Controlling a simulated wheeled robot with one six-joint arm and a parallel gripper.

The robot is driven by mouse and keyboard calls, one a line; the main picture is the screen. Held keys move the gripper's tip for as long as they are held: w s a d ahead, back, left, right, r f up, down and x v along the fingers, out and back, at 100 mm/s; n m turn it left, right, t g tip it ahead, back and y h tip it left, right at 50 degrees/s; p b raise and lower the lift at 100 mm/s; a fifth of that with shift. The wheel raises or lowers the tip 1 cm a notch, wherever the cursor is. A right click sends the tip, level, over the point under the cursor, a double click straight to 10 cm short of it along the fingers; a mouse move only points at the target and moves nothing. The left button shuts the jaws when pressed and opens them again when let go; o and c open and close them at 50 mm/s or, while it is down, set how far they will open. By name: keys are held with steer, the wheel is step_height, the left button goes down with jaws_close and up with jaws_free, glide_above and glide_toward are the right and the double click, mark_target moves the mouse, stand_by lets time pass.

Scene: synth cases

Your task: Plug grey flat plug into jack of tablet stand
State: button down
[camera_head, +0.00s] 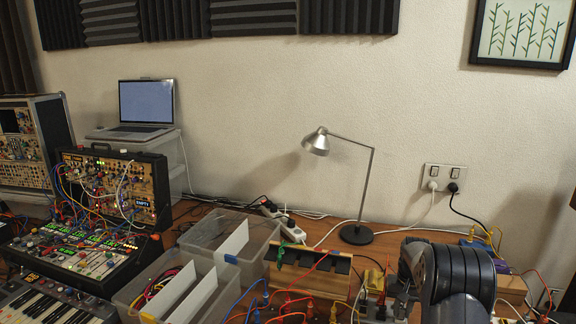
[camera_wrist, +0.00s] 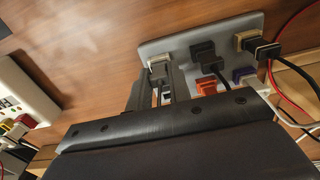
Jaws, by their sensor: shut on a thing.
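In the wrist view my gripper (camera_wrist: 162,75) reaches up to a light grey panel (camera_wrist: 182,42) that carries several coloured connectors. It is shut on a small grey plug (camera_wrist: 158,67), which is partly hidden between the dark fingers. The plug is at the panel's left part; I cannot tell whether it is seated in a jack or only in front of one. I cannot tell for sure that this panel is the tablet stand. In the head view my arm covers the lower right, and the plug cannot be made out there.
On the panel are a black plug (camera_wrist: 203,50), an orange connector (camera_wrist: 207,86) and a black-cabled plug (camera_wrist: 262,46) at right. A white box (camera_wrist: 22,98) lies at left. The head view shows a desk lamp (camera_head: 357,234), clear bins (camera_head: 262,262) and several loose cables. Bare wood lies left of the panel.

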mark_target(402, 309)
steer(key=shift+r, duration=0.55)
steer(key=shift+r+p, duration=0.2)
steer(key=shift+p, duration=0.25)
steer(key=shift+r+p, duration=0.65)
steer(key=shift+r, duration=0.35)
